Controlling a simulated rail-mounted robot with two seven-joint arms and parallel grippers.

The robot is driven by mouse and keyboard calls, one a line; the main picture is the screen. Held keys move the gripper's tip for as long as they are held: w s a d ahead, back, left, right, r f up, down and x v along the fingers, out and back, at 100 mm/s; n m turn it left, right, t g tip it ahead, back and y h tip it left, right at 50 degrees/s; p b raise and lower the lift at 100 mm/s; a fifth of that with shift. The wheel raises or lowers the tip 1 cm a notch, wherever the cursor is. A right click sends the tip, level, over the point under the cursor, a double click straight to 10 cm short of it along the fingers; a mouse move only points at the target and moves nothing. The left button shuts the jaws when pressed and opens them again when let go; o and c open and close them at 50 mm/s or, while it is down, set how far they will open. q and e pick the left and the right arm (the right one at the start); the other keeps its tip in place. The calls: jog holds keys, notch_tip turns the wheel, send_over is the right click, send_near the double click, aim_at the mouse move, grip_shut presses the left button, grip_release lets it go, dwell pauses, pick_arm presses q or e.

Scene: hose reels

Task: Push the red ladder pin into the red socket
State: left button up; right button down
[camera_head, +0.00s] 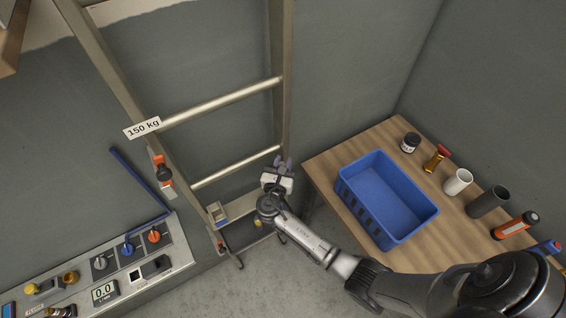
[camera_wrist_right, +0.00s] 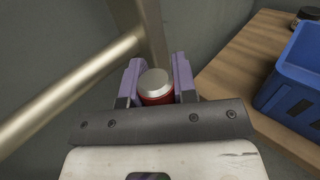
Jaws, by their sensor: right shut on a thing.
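The red pin (camera_wrist_right: 155,92), a red cylinder with a silver end cap, sits between the two purple fingers of my right gripper (camera_wrist_right: 157,84), which is shut on it. In the head view, my right gripper (camera_head: 281,165) is by the lower part of the ladder's right rail (camera_head: 281,60). The pin is hidden by the gripper there. In the wrist view, the rail rises just behind the pin; I cannot tell whether they touch. I cannot make out the red socket in either view. My left gripper is not in view.
An orange-and-white fitting with a black knob (camera_head: 163,173) is on the ladder's left rail. A blue crate (camera_head: 385,231) stands on the wooden table (camera_head: 322,157) at right, with several bottles and cups beyond it. A control panel (camera_head: 150,270) is at lower left.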

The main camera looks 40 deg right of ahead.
jog(key=shift+f+b, duration=1.2)
jog(key=shift+f, duration=0.55)
jog(key=c, duration=0.8)
grip_release()
jog(key=b+v, duration=0.1)
jog(key=v, duration=1.2)
jog(key=shift+s+a, duration=0.25)
jog(key=shift+a, duration=0.1)
